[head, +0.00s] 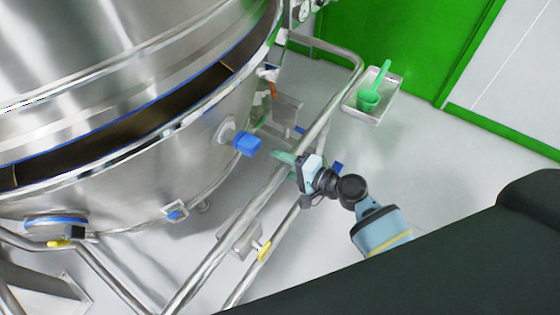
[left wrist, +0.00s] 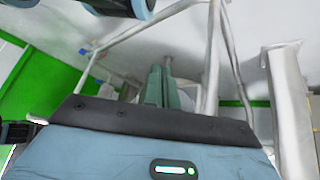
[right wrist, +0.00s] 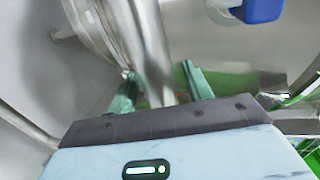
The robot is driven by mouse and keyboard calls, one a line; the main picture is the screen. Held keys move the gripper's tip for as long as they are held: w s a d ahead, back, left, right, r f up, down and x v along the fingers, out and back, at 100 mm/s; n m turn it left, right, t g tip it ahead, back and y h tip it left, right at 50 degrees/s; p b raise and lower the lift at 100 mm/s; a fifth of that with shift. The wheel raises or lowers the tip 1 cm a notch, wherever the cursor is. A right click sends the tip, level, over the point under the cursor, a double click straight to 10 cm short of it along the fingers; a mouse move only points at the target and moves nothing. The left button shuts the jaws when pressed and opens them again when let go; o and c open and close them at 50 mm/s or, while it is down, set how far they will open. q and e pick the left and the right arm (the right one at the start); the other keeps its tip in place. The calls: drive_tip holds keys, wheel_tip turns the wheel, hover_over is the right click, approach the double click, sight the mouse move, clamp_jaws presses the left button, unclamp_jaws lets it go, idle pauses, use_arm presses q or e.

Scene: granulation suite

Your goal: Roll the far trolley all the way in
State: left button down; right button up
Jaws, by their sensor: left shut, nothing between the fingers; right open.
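The trolley has a tubular steel frame (head: 312,128) and carries a big steel vessel (head: 120,190) with a dark gap along its seam. My right gripper (head: 283,157) is at the frame's long rail, with its green fingers over it. In the right wrist view, the open fingers (right wrist: 158,92) stand either side of a steel tube (right wrist: 148,45), not closed on it; contact cannot be told. My left gripper is outside the head view. The left wrist view shows its green fingers (left wrist: 162,85) shut and empty, with steel tubes (left wrist: 213,60) beyond them.
A blue knob (head: 247,144) sticks out from the vessel close to my right gripper. A small steel tray (head: 380,113) holds a green scoop (head: 370,96) beside the frame. A green wall panel (head: 410,40) stands behind. Pale floor (head: 440,150) to the right is clear.

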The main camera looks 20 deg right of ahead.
use_arm(q)
drive_tip(key=shift+w, duration=0.3)
use_arm(e)
drive_tip(key=shift+w+a+f, duration=0.1)
drive_tip(key=shift+w+a, duration=0.25)
drive_tip(key=shift+w, duration=0.05)
use_arm(q)
drive_tip(key=shift+w, duration=0.1)
